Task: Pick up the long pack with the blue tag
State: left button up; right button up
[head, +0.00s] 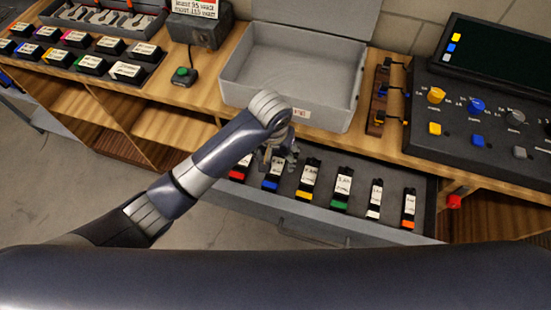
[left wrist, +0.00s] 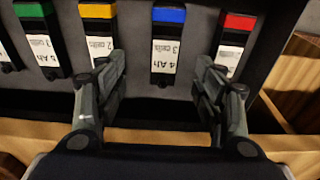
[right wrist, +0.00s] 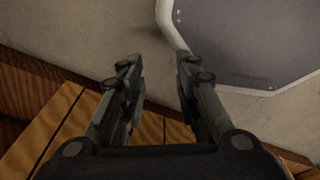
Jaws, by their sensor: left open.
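The long pack with the blue tag (head: 273,175) lies in the open drawer, second from the left in a row of long packs. In the left wrist view the blue-tagged pack (left wrist: 167,45) has a white label reading 4 Ah, 3 cells. My left gripper (head: 278,152) is above the drawer's back left part, partly hidden by its own arm. In the left wrist view the left gripper (left wrist: 164,85) is open and empty, with the blue-tagged pack between and beyond its fingertips. My right gripper (right wrist: 157,75) is open and empty, facing a wall, and is not in the head view.
Red (head: 240,168), yellow (head: 308,180) and other tagged packs lie beside it in the drawer (head: 432,200). A grey open case (head: 290,75) stands on the bench behind. A control panel (head: 480,110) is at right, small packs at left.

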aim_at(275, 169)
pick_arm(q)
jog(key=shift+w+f, duration=0.2)
jog(key=shift+f, duration=0.35)
notch_tip(275, 169, down, 3)
jog(key=shift+s+d+f, duration=0.1)
jog(key=shift+f, duration=0.45)
jog(key=f, duration=0.2)
jog(key=w+f, duration=0.1)
jog(key=f, duration=0.1)
jog(key=shift+w+a+f+p, duration=0.1)
jog(key=shift+a+p, duration=0.15)
jog(key=shift+p, duration=0.1)
jog(key=shift+w+f, duration=0.1)
jog(key=shift+f, duration=0.45)
jog(key=shift+c, duration=0.2)
jog(key=c, duration=1.3)
jog(key=shift+r, duration=0.1)
jog(key=shift+c, duration=0.3)
pick_arm(e)
jog(key=shift+s+d+r, duration=0.1)
jog(key=shift+s+r, duration=0.1)
jog(key=shift+s, duration=0.65)
